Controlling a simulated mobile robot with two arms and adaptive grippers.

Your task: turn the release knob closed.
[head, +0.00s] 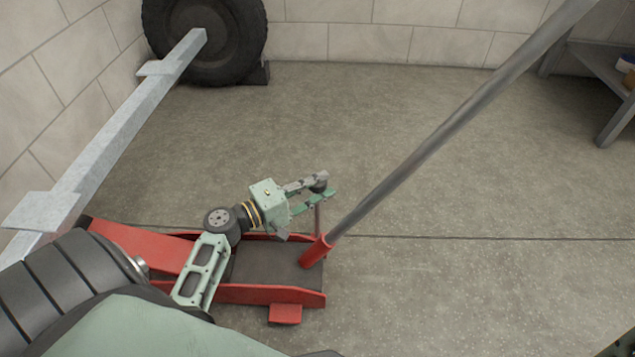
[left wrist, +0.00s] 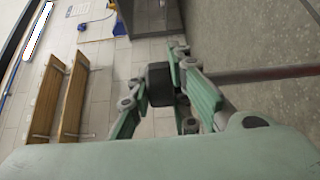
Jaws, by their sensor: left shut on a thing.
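The release knob (head: 319,187) is a small black cylinder on top of a thin upright rod at the far side of the red floor jack (head: 265,294). My left gripper (head: 320,184) reaches over the jack and is shut on the knob, with its pale green fingers on either side. In the left wrist view the dark knob (left wrist: 159,84) sits between the fingers (left wrist: 166,88). The fingers hide part of the knob, and its turn angle cannot be told.
The jack's long grey handle (head: 440,135) slants up right from its red socket (head: 315,253), close to my left gripper. A grey trailer beam (head: 120,135) runs along the left. A tyre (head: 215,45) stands at the back wall.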

